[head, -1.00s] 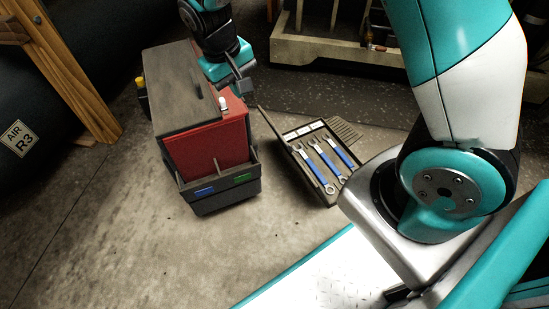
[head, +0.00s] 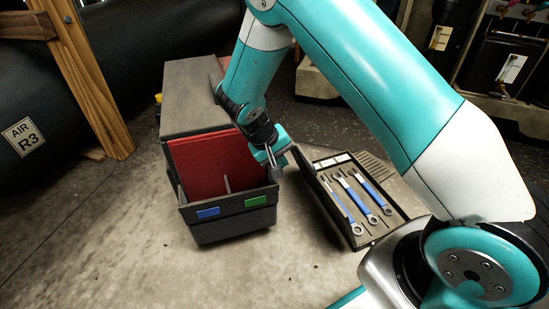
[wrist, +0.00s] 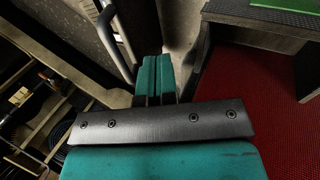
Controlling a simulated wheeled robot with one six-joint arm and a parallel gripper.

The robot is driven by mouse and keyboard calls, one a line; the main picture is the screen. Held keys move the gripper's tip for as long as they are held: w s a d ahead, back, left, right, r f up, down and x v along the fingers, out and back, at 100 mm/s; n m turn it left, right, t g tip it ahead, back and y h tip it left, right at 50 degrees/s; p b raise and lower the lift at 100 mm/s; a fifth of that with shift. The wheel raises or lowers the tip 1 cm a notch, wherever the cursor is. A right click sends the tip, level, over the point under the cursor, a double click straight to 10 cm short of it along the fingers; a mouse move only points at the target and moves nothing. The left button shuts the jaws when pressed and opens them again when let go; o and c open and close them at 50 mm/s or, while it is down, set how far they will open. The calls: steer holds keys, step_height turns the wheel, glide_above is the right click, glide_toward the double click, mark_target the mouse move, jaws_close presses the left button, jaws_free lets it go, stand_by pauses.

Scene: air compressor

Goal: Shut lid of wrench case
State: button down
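The wrench case (head: 384,230) is open on the floor right of the toolbox, with several blue-handled wrenches (head: 368,196) inside. Its dark lid (head: 322,200) stands up along the case's left side, seen nearly edge-on. My gripper (head: 283,163) is low between the toolbox and the lid, close to the lid's far end; I cannot tell whether they touch. In the wrist view, the teal fingers (wrist: 153,78) are together with only a thin gap and nothing visible between them. A grey curved bar (wrist: 118,42) passes just left of the fingers.
The toolbox (head: 235,220), dark with a red panel (head: 198,165), stands close left of my gripper. A wooden post (head: 92,85) and a large dark tank (head: 40,110) are further left. Shelving stands at the back right. The floor in front is clear.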

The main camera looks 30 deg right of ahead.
steer(key=d+b, duration=0.1)
steer(key=d+f+b, duration=0.1)
steer(key=d, duration=0.1)
steer(key=d+b, duration=0.1)
steer(key=d, duration=0.1)
steer(key=shift+s+f, duration=0.2)
steer(key=shift+s, duration=0.05)
steer(key=shift+d, duration=0.1)
